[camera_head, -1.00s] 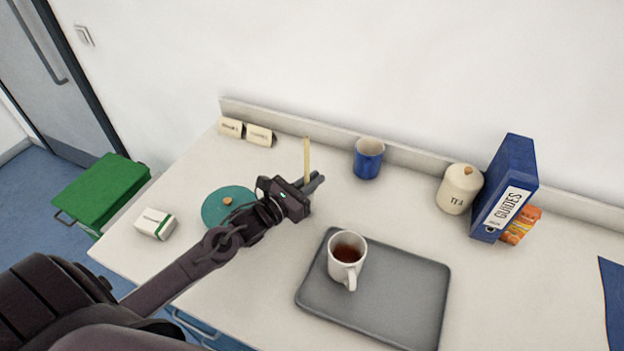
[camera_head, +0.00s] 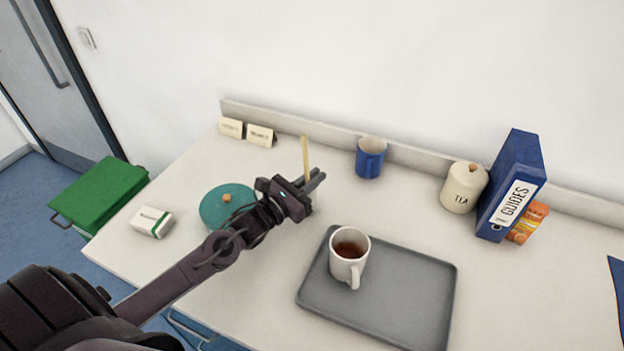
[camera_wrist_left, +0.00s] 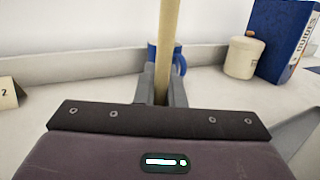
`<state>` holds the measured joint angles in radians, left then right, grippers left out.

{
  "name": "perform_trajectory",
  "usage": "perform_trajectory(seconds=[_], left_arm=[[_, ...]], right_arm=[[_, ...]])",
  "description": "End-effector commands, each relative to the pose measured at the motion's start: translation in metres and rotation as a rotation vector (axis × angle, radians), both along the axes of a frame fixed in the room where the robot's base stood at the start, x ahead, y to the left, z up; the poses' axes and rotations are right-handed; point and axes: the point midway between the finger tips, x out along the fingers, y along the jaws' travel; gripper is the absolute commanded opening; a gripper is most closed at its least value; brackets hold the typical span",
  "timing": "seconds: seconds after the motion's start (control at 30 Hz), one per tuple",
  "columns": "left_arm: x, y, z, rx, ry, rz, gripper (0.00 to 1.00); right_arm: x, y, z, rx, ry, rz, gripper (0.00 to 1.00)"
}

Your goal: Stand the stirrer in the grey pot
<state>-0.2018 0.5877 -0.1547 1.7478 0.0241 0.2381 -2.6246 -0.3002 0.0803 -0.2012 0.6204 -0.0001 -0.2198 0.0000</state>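The stirrer (camera_head: 306,158) is a thin, pale wooden stick. It stands upright in my left gripper (camera_head: 316,182), above the worktop left of centre. In the left wrist view the stirrer (camera_wrist_left: 167,45) runs up between the two fingers of the left gripper (camera_wrist_left: 161,92), which are shut on it. I cannot make out a grey pot in either view; the gripper and wrist cover the worktop just below the stick. My right gripper is not in view.
A grey tray (camera_head: 420,310) holds a white mug (camera_head: 346,263) of tea. A blue mug (camera_head: 369,160), tea jar (camera_head: 462,190) and blue binder (camera_head: 516,175) stand along the back. A teal lidded thing (camera_head: 222,212) and white box (camera_head: 152,222) are left. Two label cards (camera_head: 260,135) stand behind.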

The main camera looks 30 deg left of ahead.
Motion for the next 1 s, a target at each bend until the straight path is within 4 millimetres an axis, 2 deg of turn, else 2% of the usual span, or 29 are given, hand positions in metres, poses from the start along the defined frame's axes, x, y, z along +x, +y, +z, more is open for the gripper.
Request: perform_trajectory(seconds=[0.03,0.13,0.17,0.73,0.87,1.0], left_arm=[[-0.013,-0.006,-0.049,0.011,0.106,-0.012,0.22],[-0.013,-0.006,-0.049,0.011,0.106,-0.013,0.34],[-0.013,-0.006,-0.049,0.011,0.106,-0.013,0.34],[-0.013,-0.006,-0.046,0.013,0.103,-0.012,0.34],[-0.012,-0.005,-0.031,0.013,0.095,-0.011,0.34],[-0.012,-0.004,-0.001,0.015,0.082,-0.01,0.34]], right_arm=[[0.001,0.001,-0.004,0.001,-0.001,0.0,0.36],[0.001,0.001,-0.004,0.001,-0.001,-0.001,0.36],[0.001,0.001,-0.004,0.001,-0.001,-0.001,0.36],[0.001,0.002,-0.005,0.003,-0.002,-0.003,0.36],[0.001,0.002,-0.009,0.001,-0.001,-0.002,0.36],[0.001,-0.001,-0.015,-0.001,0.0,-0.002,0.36]])
